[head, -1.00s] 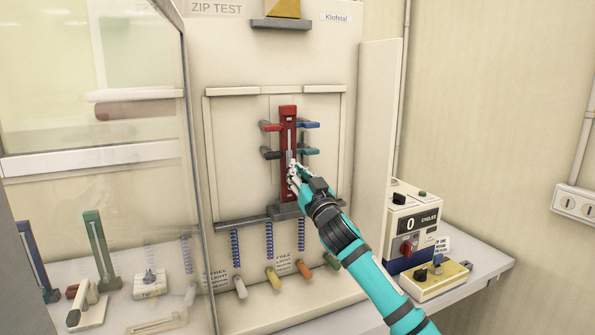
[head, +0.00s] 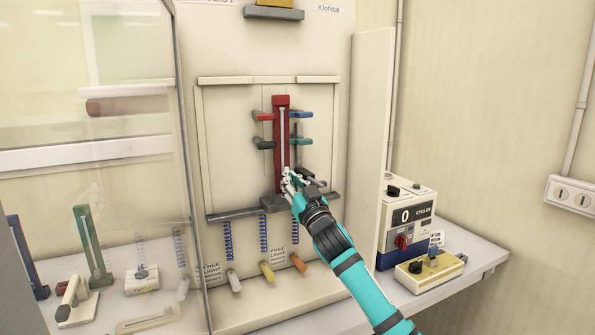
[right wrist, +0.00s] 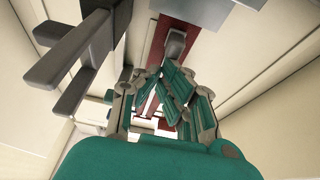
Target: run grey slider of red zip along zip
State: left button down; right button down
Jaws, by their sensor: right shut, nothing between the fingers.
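The red zip (head: 281,101) is an upright red strip on the front of the test panel, with a pale track down its middle. My right gripper (head: 287,180) is at the lower part of the zip, just above its grey base (head: 273,203). Its fingers are closed together with nothing between them. In the right wrist view, the closed teal fingers (right wrist: 172,88) point at the red strip (right wrist: 159,40). A grey rounded piece, which looks like the slider (right wrist: 175,45), sits on the strip just beyond the fingertips. Whether they touch it I cannot tell. My left gripper is not in view.
Red (head: 264,115), blue (head: 300,114), dark (head: 263,143) and green (head: 301,141) pegs stick out on both sides of the zip. A grey bar (head: 235,215) crosses below. A counter box (head: 407,220) stands at the right. A glass pane is at the left.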

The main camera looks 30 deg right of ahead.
jog(key=r+p, duration=0.3)
jog(key=r, duration=0.1)
jog(key=shift+w, duration=0.2)
jog(key=b+v, duration=0.3)
jog(key=v, duration=0.7)
jog(key=shift+s+b, duration=0.25)
jog(key=shift+b, duration=0.15)
